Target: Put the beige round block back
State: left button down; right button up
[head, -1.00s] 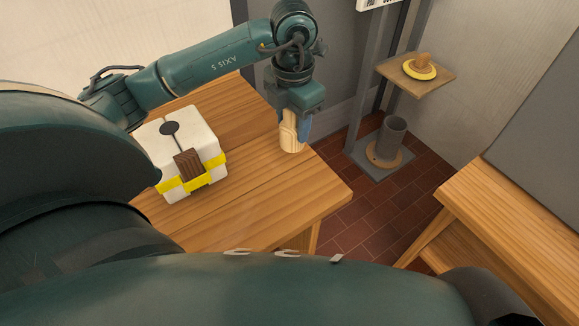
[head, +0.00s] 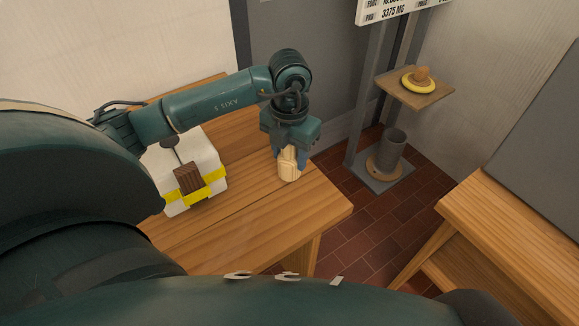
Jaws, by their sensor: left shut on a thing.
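My left gripper (head: 290,154) is shut on the beige round block (head: 289,171), a pale wooden piece held upright. The block is over the right part of the wooden table (head: 255,215); I cannot tell whether it touches the top. A white box with yellow bands (head: 209,158) sits on the table to the left of the gripper, partly behind my left arm. A dark brown square block (head: 188,178) is at the box's front upper edge. The box's dark round top mark is mostly hidden by my arm. My right gripper is not in view.
A stand at the right carries a wooden shelf (head: 392,91) with a yellow ring (head: 419,87) around a peg. A grey cylinder (head: 391,146) is on its base. Another wooden table (head: 500,225) is at the right, with tiled floor (head: 365,225) between.

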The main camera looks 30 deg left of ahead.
aim_at(290, 168)
pick_arm(q)
notch_tip(290, 168, down, 4)
jog(key=shift+f, duration=0.1)
jog(key=shift+f, duration=0.2)
jog(key=c, duration=0.7)
grip_release()
jog(key=r, duration=1.3)
jog(key=shift+s+d+b, duration=0.15)
jog(key=shift+s+b, duration=0.15)
jog(key=shift+s, duration=0.05)
